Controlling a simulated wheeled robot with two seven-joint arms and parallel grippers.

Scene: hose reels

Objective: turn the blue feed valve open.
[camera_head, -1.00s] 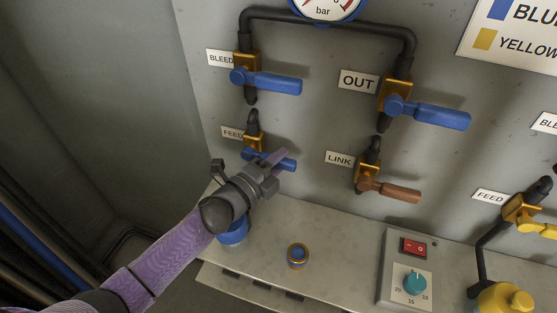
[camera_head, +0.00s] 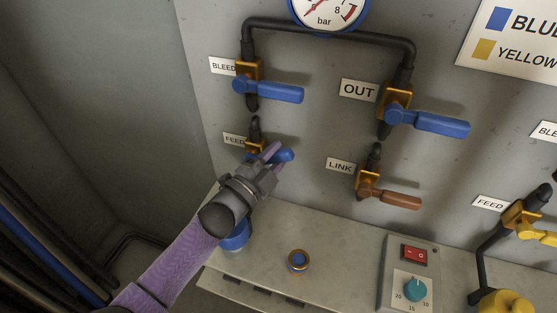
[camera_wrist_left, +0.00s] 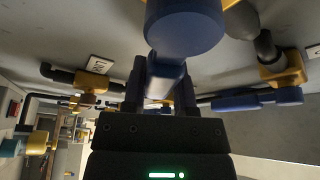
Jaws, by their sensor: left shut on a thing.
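The blue feed valve handle (camera_head: 284,155) sits beside the FEED label (camera_head: 234,139) at the left of the panel, below the BLEED valve. My left gripper (camera_head: 272,155) is at this handle with its fingers on either side of it, shut on it. The gripper hides most of the handle and part of the valve body; the handle's end pokes out at the right. In the left wrist view the blue handle (camera_wrist_left: 165,80) runs between the dark fingers. My right gripper is not in view.
The blue BLEED handle (camera_head: 274,91), blue OUT handle (camera_head: 430,121) and brown LINK handle (camera_head: 392,197) are close by on the same panel. Below is a grey ledge (camera_head: 330,255) with a blue-and-brass fitting (camera_head: 298,260) and a switch box (camera_head: 412,280).

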